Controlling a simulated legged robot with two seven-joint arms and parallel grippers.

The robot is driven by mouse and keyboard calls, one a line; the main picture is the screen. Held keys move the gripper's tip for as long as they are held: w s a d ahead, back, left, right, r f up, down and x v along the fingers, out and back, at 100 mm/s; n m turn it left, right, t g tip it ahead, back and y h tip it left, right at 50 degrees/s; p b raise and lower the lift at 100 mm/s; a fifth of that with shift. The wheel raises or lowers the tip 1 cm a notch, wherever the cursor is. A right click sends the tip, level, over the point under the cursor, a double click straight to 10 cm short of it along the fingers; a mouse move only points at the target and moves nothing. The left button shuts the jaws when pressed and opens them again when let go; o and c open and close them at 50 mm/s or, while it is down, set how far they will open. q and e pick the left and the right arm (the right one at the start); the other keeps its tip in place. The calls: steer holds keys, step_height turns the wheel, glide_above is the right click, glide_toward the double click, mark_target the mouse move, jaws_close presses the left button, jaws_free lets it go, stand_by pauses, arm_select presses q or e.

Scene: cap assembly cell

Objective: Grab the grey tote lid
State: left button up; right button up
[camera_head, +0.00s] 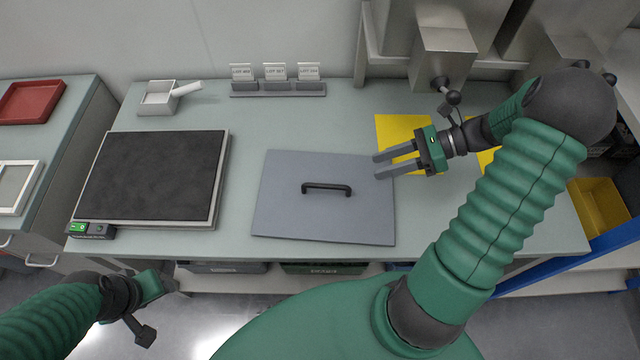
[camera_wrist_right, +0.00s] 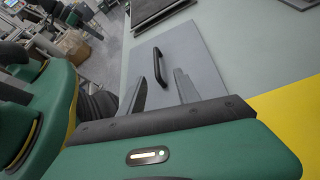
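The grey tote lid (camera_head: 285,222) lies flat on the workbench, with a black bar handle (camera_head: 327,188) at its middle. In the right wrist view the lid (camera_wrist_right: 195,60) and its handle (camera_wrist_right: 159,66) show beyond the fingers. My right gripper (camera_head: 378,166) is open and empty. Its fingertips are near the lid's right edge, apart from the handle; I cannot tell their exact height. My left gripper (camera_head: 170,285) is low at the front left, off the bench and away from the lid; its fingers are not clear.
A black-topped panel (camera_head: 153,178) lies left of the lid. A white scoop tray (camera_head: 158,98) and a rack of labelled cards (camera_head: 278,88) stand at the back. Yellow sheets (camera_head: 394,126) lie right of the lid. Metal dispensers (camera_head: 443,55) stand at the back right.

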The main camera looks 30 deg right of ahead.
mark_target(327, 185)
steer(key=b+x, duration=0.1)
steer(key=x, duration=0.4)
steer(key=b+x, duration=0.1)
steer(key=x, duration=0.3)
steer(key=s+b+x, duration=0.1)
steer(key=x, duration=0.4)
steer(key=shift+w+a+f, duration=0.1)
steer(key=shift+a+f, duration=0.2)
steer(key=shift+a, duration=0.15)
steer(key=shift+w+a+f, duration=0.1)
steer(key=shift+w+a, duration=0.15)
steer(key=shift+a, duration=0.05)
steer(key=shift+s+d, duration=0.1)
steer(key=c, duration=0.4)
jaws_close()
